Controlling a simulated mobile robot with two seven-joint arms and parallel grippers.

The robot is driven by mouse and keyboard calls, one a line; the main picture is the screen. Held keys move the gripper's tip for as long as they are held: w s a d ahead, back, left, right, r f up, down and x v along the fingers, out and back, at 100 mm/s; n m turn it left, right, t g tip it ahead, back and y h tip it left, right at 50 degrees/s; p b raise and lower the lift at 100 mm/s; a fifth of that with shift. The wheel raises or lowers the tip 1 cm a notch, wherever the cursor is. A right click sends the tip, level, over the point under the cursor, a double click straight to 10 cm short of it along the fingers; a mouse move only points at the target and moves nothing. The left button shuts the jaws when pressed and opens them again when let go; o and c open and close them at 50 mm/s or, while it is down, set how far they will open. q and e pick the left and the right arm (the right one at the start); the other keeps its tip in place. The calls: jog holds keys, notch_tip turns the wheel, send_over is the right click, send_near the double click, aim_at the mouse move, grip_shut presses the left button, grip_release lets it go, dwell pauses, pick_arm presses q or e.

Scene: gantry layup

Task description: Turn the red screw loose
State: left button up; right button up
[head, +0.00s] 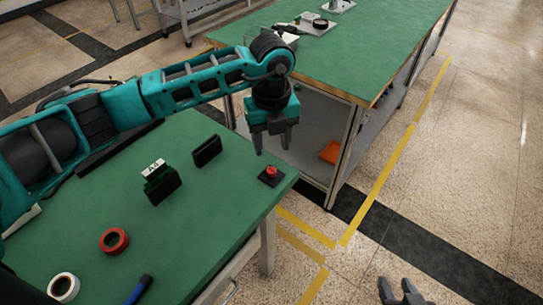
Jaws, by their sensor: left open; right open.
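The red screw (271,171) stands on a small dark base (268,180) near the right corner of the green table. My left gripper (273,148) points down from above, open and empty, with its fingertips a little above and behind the red screw. I cannot tell the exact gap between them. My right gripper (402,290) shows at the bottom edge, open and empty, over the floor away from the table.
On the near green table (195,215) are a dark block (207,151), a dark green holder with a white top (160,183), a red tape roll (114,240), a white roll (63,287) and a blue-handled tool (138,289). A second green-topped bench (365,45) stands behind.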

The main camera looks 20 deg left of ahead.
pick_arm(q)
jog(key=shift+r, duration=2.4)
